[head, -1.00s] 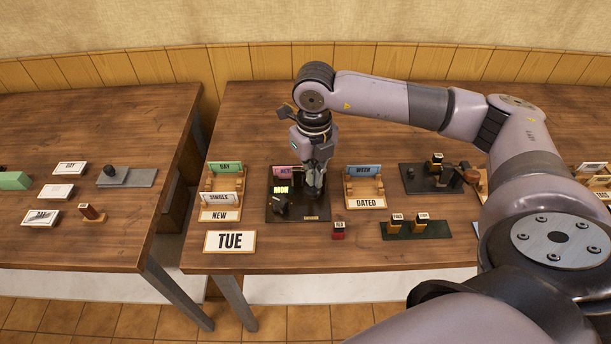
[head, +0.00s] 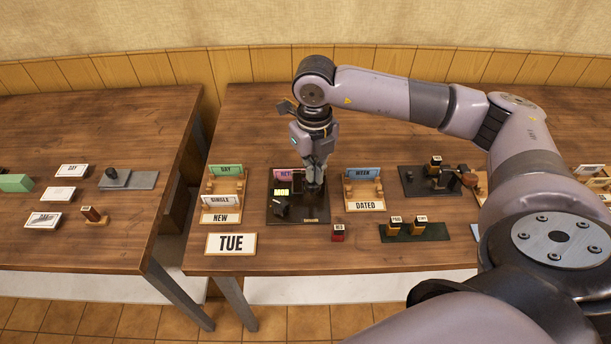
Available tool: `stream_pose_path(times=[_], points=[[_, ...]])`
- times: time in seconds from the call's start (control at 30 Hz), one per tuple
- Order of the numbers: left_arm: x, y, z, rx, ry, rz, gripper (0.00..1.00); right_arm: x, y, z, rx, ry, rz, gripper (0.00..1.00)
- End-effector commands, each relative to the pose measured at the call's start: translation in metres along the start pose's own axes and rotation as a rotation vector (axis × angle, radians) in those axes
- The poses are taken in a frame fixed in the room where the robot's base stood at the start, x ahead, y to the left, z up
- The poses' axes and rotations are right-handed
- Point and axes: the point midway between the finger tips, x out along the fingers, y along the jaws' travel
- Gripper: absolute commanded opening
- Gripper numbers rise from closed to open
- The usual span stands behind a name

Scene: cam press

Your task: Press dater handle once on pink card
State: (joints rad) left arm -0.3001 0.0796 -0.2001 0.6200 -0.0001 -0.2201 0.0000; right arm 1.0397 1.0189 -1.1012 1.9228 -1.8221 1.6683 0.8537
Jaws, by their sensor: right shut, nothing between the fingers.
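The dater is a black device with a black base plate (head: 300,215), on the right-hand table. A yellow band (head: 281,192) and a small black block (head: 280,207) sit on its left side. A pink card (head: 283,174) stands upright at its back left, its right part hidden by my gripper. My right gripper (head: 314,184) is shut and empty, pointing down over the right side of the dater. A dark part lies under its fingertips; I cannot tell whether they touch it. My left gripper is not in view.
Wooden card racks with a green card (head: 225,169) and a blue card (head: 363,171) flank the dater. A red-based block (head: 338,233), a green tray (head: 440,232) and a TUE sign (head: 231,243) lie in front. A gap separates the left table (head: 90,240).

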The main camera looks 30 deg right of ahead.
Motion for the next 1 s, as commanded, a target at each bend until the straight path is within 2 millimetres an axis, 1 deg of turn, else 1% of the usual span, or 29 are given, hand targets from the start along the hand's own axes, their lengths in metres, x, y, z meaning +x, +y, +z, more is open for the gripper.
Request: stream_pose_path(times=[0.63, 0.87, 1.0], points=[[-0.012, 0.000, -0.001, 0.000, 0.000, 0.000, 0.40, -0.021, 0.001, 0.000, -0.001, 0.000, 0.002, 0.00], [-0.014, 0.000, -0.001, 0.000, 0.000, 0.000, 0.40, -0.025, 0.001, 0.000, -0.001, 0.000, 0.001, 0.00], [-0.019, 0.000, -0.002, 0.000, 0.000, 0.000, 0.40, -0.032, 0.000, 0.000, -0.001, -0.001, 0.001, 0.00]])
